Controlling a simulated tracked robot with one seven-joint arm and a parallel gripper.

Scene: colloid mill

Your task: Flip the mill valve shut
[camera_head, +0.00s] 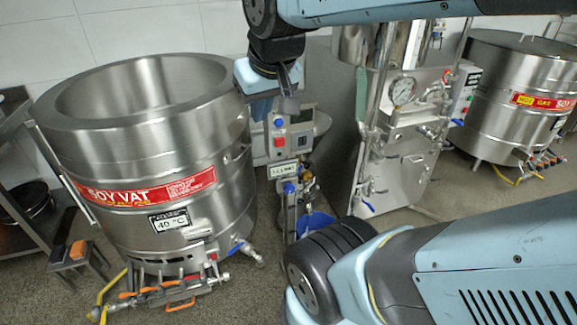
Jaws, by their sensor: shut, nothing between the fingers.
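The colloid mill (303,143) stands in the middle, between the soy vat and a steel machine. Its front has a grey control box with a red and a blue button and a small label plate. Below the plate is a small blue lever (289,188), which looks like the mill valve handle beside brass-coloured fittings; its exact angle is too small to tell. My gripper (288,103) hangs over the top of the mill, dark fingers pointing down, shut and empty. It is well above the blue lever and apart from it. My wrist hides part of the mill's top.
The large soy vat (120,150) fills the left, with pipes and an orange-handled valve row at its foot. A steel machine with a gauge (402,91) stands right of the mill. A blue bucket (316,224) sits below the mill. Another vat (510,85) is far right.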

